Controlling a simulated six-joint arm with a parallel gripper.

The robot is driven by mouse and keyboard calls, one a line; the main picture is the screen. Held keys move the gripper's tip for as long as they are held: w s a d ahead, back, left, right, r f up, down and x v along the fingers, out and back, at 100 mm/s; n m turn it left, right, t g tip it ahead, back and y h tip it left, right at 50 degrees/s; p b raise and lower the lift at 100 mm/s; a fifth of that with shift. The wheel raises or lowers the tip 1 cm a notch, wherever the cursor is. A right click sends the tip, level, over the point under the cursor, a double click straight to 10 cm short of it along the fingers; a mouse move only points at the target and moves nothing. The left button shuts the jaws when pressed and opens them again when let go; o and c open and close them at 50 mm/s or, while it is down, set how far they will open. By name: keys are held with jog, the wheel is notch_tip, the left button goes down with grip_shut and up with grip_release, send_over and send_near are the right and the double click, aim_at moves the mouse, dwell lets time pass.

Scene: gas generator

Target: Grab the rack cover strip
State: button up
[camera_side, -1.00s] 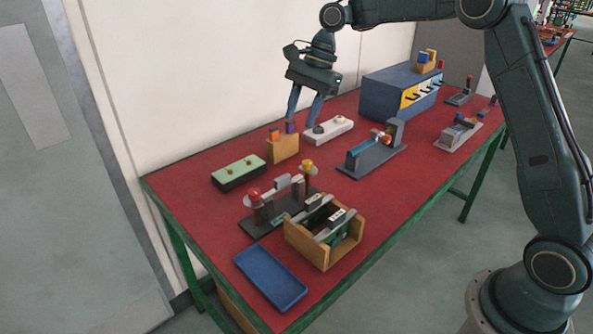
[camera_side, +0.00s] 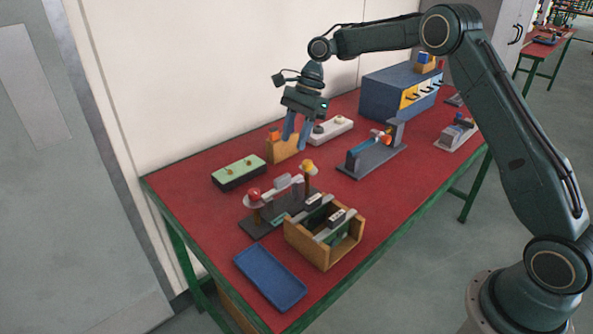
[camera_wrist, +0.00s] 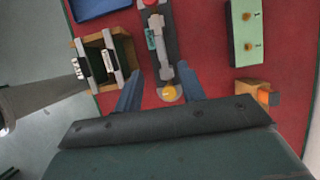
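A wooden rack box (camera_side: 318,250) near the front of the table holds upright boards, with grey strips (camera_side: 334,229) across its top. It shows at the upper left of the wrist view (camera_wrist: 85,62). Beside it, a dark base (camera_side: 262,225) carries a red knob (camera_side: 254,193), a yellow knob (camera_side: 308,168) and a pale bar (camera_side: 283,181). I cannot tell for sure which strip is the rack cover strip. My gripper (camera_side: 296,144) is open and empty above the table, behind the dark base. In the wrist view its fingers (camera_wrist: 159,70) stand apart, either side of the dark base.
A blue tray (camera_side: 270,277) lies at the front. A green-topped block (camera_side: 238,170), a tan block (camera_side: 283,149) and a white block (camera_side: 330,130) stand along the wall side. A grey fixture (camera_side: 372,160) and a blue cabinet (camera_side: 385,100) stand farther back. Bare red table lies between them.

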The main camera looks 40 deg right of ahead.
aim_at(282, 177)
jog(key=x, duration=0.6)
jog(key=shift+a+f, duration=0.1)
jog(key=shift+f, duration=0.2)
jog(key=shift+f, duration=0.1)
jog(key=shift+x, duration=2.45)
jog(key=shift+c, duration=0.4)
grip_shut()
